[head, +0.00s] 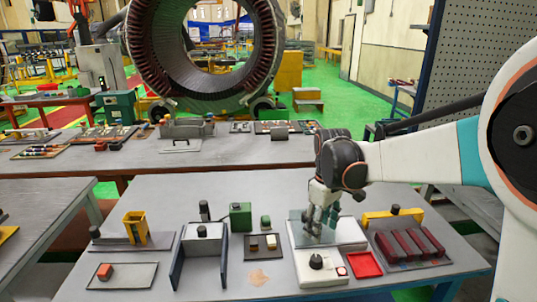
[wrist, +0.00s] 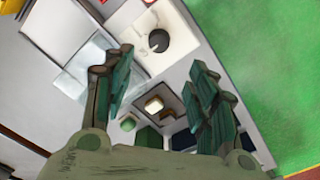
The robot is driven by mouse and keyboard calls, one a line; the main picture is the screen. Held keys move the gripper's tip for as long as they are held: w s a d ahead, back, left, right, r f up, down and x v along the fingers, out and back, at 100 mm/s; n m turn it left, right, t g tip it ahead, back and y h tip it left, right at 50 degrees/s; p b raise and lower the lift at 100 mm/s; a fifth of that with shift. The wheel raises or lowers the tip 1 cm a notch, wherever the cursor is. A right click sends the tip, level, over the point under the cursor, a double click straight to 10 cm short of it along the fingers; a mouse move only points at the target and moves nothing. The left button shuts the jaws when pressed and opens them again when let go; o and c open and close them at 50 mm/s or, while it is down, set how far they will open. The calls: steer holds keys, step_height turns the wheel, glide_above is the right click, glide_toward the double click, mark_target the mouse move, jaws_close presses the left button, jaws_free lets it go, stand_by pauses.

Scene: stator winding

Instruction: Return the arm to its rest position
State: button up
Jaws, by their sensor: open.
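My gripper (head: 322,215) hangs above the right half of the front table in the head view, at the end of my white arm reaching in from the right. Whether the fingertips touch anything is not clear.
The front table (head: 150,195) holds a yellow stand (head: 135,228), a green box (head: 240,217), a red tray (head: 365,264) and a rack of dark red bars (head: 412,245). A second table with tools stands behind. A large ring-shaped stator (head: 205,90) stands beyond. A perforated panel (head: 455,60) rises behind my arm.

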steer(key=s+r+m+t, duration=0.2)
steer(key=s+m+t, duration=0.1)
steer(key=s, duration=0.8)
steer(key=s+r+m+t, duration=0.3)
steer(key=s+m+t, duration=0.1)
steer(key=s, duration=0.7)
steer(key=shift+s+m, duration=0.25)
steer(key=shift+m, duration=0.05)
